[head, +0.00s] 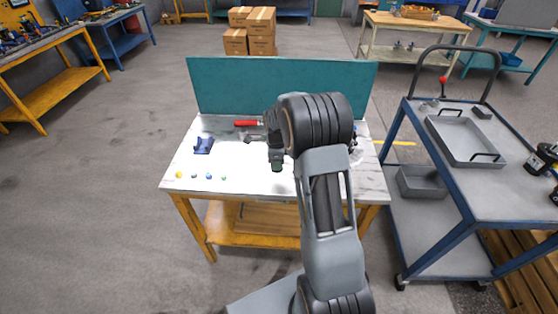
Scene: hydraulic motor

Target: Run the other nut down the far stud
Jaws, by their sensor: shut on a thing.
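My gripper (277,166) points down over the middle of the white worktable (235,183), dark and small in this view. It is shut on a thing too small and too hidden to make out. My arm covers much of the table's right half. A dark part (355,148) shows just past the arm at the table's right side; I cannot tell what it is. The studs and the nuts cannot be made out, nor whether the gripper touches anything below it.
A blue holder (203,145) and a red-handled tool (247,123) lie on the table. Several small coloured pieces (209,177) lie along its front left. A teal panel (230,85) closes the back. A blue cart (450,190) with a grey tray (465,140) stands at right.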

